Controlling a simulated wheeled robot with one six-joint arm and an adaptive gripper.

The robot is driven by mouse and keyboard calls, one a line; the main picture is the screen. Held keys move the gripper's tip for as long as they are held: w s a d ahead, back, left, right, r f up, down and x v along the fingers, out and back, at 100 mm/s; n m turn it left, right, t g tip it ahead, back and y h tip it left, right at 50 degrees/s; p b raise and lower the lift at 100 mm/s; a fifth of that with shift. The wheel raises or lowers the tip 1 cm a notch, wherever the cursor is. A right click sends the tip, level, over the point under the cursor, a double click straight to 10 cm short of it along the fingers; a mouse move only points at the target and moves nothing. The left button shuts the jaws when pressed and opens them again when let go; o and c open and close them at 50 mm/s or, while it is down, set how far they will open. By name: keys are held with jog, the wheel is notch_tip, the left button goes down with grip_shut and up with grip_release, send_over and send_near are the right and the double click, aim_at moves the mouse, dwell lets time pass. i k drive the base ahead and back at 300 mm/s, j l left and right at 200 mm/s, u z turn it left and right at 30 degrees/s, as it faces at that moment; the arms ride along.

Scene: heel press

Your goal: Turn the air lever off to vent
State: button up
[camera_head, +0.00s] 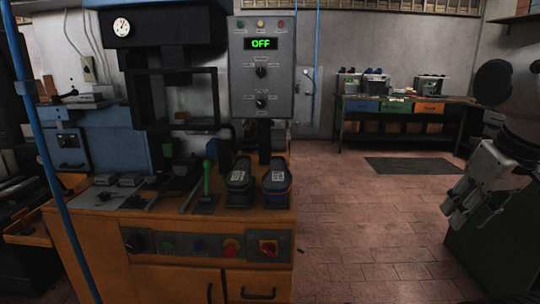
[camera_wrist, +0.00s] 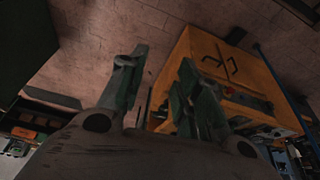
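A green lever (camera_head: 207,178) stands nearly upright on a dark base on the orange bench top, left of two dark heel-shaped pieces (camera_head: 240,180). It looks like the air lever, but I cannot read a label on it. A grey control box (camera_head: 262,90) above shows green "OFF" on its display. My gripper (camera_head: 464,205) is at the right of the head view, well away from the bench and lever. In the wrist view its two fingers (camera_wrist: 160,72) are apart with nothing between them. The lever cannot be made out in the wrist view.
The orange bench (camera_head: 85,240) has a front panel with a red knob (camera_head: 231,248) and a red-yellow switch (camera_head: 268,248). A blue vertical pipe (camera_head: 45,150) stands at the left. A back table (camera_head: 400,99) holds bins.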

aim_at(62, 186)
jog(key=u, duration=1.65)
jog(key=i+j+u, duration=0.15)
jog(key=i+u, duration=0.45)
jog(key=i, duration=0.15)
